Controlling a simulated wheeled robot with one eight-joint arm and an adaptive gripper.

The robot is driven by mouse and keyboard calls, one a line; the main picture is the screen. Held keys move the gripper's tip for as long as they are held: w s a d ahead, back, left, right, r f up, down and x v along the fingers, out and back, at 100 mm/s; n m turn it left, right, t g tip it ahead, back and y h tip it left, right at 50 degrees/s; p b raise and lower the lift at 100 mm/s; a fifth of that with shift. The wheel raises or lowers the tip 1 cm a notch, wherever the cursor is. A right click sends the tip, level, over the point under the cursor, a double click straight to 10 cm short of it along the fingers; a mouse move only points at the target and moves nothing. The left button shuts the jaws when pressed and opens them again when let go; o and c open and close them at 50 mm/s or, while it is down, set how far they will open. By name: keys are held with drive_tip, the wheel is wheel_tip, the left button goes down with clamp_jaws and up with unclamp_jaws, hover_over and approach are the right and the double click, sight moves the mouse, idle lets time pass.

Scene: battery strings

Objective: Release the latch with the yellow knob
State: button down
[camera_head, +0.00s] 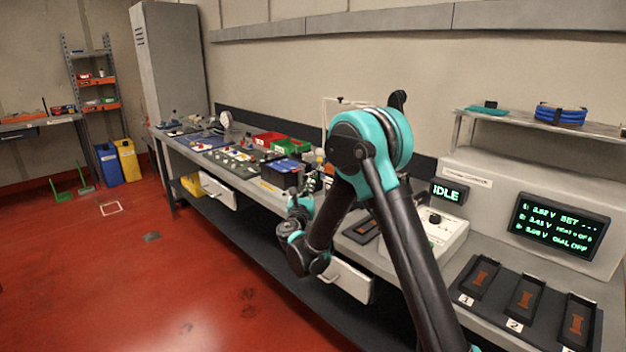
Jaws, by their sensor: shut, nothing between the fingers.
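My gripper (314,182) is small in the head view, at the end of my bent arm over the front part of the long workbench (262,190). It is shut and empty, close to a black box with a blue top (288,170). A small red and yellow spot (319,156) shows just behind the gripper, but I cannot tell whether it is the yellow knob. The latch itself cannot be made out. My arm hides part of the bench behind it, and contact between the gripper and anything there cannot be told.
Red (268,138) and green (292,145) bins stand at the back of the bench. An open drawer (347,280) juts out below my arm. A display panel (558,232) and numbered black trays (481,277) are at the right. The red floor at left is mostly clear.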

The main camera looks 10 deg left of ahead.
sight(318, 162)
drive_tip(key=x, duration=1.2)
drive_tip(key=shift+w+r, duration=0.1)
drive_tip(key=shift+w, duration=0.25)
drive_tip(key=shift+a+h, duration=0.15)
drive_tip(key=shift+h, duration=0.25)
